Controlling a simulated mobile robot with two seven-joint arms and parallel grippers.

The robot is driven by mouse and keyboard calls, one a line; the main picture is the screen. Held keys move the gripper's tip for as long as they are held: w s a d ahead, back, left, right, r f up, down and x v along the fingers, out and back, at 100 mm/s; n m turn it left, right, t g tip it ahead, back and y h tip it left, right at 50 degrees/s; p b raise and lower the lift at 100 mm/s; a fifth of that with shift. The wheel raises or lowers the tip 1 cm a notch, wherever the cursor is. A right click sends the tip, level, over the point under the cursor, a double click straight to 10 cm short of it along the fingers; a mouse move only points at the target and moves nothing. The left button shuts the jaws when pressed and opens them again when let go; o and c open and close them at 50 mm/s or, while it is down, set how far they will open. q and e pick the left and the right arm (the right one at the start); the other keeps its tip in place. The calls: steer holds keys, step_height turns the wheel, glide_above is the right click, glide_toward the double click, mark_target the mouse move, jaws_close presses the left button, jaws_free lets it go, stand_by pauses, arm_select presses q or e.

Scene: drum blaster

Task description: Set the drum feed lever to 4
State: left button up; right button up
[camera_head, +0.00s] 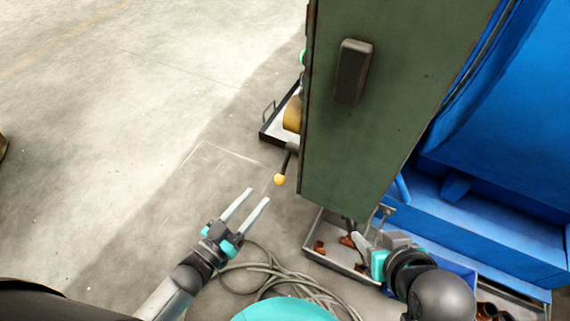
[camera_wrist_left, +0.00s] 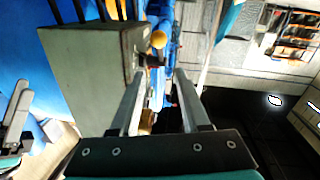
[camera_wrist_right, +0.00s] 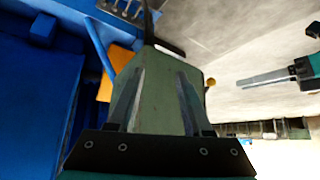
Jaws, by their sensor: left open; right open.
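The lever is a dark rod with a yellow ball knob (camera_head: 280,179), sticking out from the left edge of a green cabinet (camera_head: 400,95). The knob also shows in the left wrist view (camera_wrist_left: 158,39), beyond and between the fingertips, and at the cabinet's edge in the right wrist view (camera_wrist_right: 211,82). My left gripper (camera_head: 259,195) is open and empty, just short of the knob and apart from it. My right gripper (camera_wrist_right: 160,76) is open and empty in front of the cabinet; in the head view it is low at the cabinet's bottom corner. No scale numbers are readable.
A dark handle (camera_head: 352,70) stands out from the cabinet's face. The blue machine (camera_head: 500,215) fills the right side. Coiled cables (camera_head: 262,272) lie on the floor below my left gripper. A tray (camera_head: 316,243) with brown pieces sits under the cabinet.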

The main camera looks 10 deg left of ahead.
mark_target(283, 167)
arm_select(q)
steer(key=shift+b+x, duration=1.35)
steer(key=shift+x, duration=2.7)
steer(key=shift+b+x, duration=0.55)
steer(key=shift+x, duration=0.8)
steer(key=shift+b+x, duration=0.45)
steer(key=shift+x, duration=0.65)
arm_select(e)
steer(key=w+a+r+t+y, duration=0.2)
steer(key=a+r+t+y, duration=0.1)
steer(key=a+t, duration=0.5)
steer(key=shift+t+y, duration=0.3)
steer(key=shift+y, duration=0.4)
steer(key=shift+s+r+m, duration=0.1)
steer(key=shift+m, duration=0.2)
arm_select(q)
jaws_close()
